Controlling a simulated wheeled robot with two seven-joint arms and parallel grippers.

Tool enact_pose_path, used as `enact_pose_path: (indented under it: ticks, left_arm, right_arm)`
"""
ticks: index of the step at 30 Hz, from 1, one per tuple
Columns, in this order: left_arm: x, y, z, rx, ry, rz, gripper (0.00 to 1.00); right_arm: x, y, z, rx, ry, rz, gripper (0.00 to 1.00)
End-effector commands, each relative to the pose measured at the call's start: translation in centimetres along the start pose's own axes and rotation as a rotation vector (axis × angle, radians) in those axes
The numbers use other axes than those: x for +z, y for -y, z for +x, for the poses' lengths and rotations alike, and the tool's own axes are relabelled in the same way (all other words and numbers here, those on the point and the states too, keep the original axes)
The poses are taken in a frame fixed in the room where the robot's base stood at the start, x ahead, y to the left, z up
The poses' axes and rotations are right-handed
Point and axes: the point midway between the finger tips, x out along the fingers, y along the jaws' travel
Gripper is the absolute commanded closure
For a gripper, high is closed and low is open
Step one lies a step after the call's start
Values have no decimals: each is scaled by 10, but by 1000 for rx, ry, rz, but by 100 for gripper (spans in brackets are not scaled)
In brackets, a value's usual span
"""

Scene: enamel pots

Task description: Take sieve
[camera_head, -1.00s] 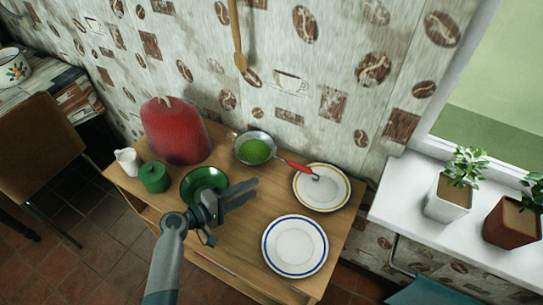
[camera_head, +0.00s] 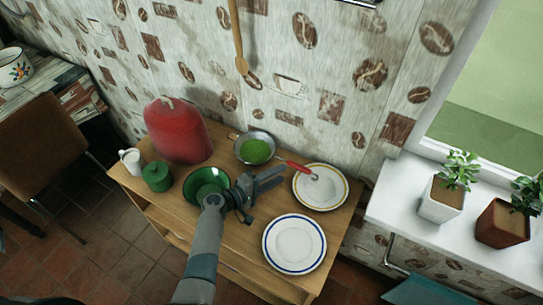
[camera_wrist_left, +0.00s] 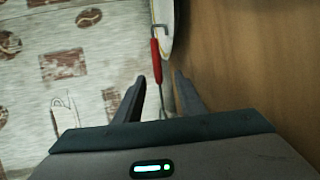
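The sieve (camera_head: 256,150) has a round bowl with green inside and a red handle (camera_head: 297,166) that reaches right over the rim of a yellow-rimmed plate (camera_head: 320,188). It lies at the back of the wooden table. My left gripper (camera_head: 277,180) is open and empty, just in front of the handle, its fingers pointing right and back. In the left wrist view the red handle (camera_wrist_left: 156,62) shows beyond and between the two open fingers (camera_wrist_left: 160,95). The sieve's bowl is hidden there behind the gripper body. My right gripper is not in view.
A green bowl (camera_head: 203,182), green lidded pot (camera_head: 157,177), white jug (camera_head: 131,161) and red bread-bin-like object (camera_head: 176,132) stand left on the table (camera_head: 250,247). A blue-rimmed plate (camera_head: 294,244) lies at the front right. The patterned wall is close behind.

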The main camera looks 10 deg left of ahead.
Motion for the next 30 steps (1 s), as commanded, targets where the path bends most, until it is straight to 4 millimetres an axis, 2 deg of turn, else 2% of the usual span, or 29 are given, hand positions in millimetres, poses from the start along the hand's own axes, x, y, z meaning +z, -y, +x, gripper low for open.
enact_pose_path:
  ticks: [11, 19, 24, 30]
  left_arm:
    - [0, -3, 6, 1, 0, -1, 64]
    - [-1, -8, 29, 0, 0, -2, 64]
    - [-2, -6, 45, 0, 0, -2, 64]
    - [-1, -4, 52, -1, 0, 0, 64]
  right_arm:
    - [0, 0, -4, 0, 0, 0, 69]
    - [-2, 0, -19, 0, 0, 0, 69]
    - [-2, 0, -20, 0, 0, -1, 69]
    - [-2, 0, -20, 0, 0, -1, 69]
